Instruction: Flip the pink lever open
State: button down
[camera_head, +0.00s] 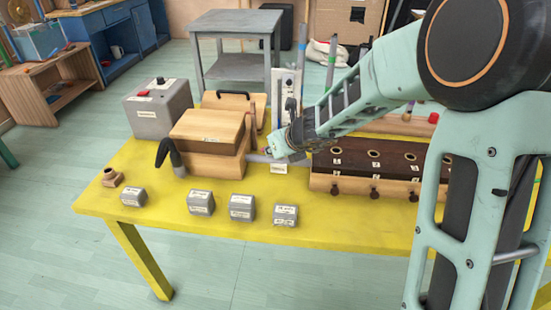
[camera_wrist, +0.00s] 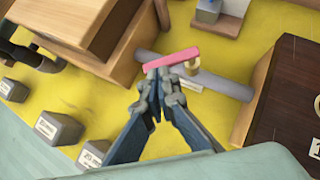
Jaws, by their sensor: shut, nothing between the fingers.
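The pink lever (camera_wrist: 173,58) shows in the wrist view as a short bar lying across a grey pipe (camera_wrist: 222,84), beside a tan fitting (camera_wrist: 192,67). The pipe also shows in the head view (camera_head: 256,158), but I cannot make out the lever there, behind my gripper. My gripper (camera_wrist: 158,74) is shut and empty, pointing down, with its fingertips close to the lever's left end. I cannot tell whether they touch it. In the head view my gripper (camera_head: 275,151) is just above the pipe, between the wooden box and the dark block.
A wooden box (camera_head: 208,137) stands left of my gripper. A dark wooden block with holes and knobs (camera_head: 375,166) stands to the right. Several small grey labelled blocks (camera_head: 241,207) sit along the front of the yellow table (camera_head: 165,218). A grey box with a red button (camera_head: 158,107) stands behind left.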

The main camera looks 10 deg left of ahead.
jog(key=shift+w+a+m+t+h+b, duration=0.1)
jog(key=shift+a+m+t+h+b, duration=0.2)
jog(key=shift+a+m+h+b, duration=0.3)
jog(key=shift+w+d+m+b, duration=0.1)
jog(key=shift+m+b, duration=0.2)
jog(key=shift+m, duration=0.2)
jog(key=m+h, duration=0.1)
jog(key=w+a+m+h+b, duration=0.1)
jog(key=shift+a+m+t, duration=0.25)
jog(key=shift+m+t, duration=0.15)
jog(key=shift+w+d, duration=0.1)
jog(key=shift+d, duration=0.05)
jog(key=shift+w+d, duration=0.35)
jog(key=shift+d, duration=0.2)
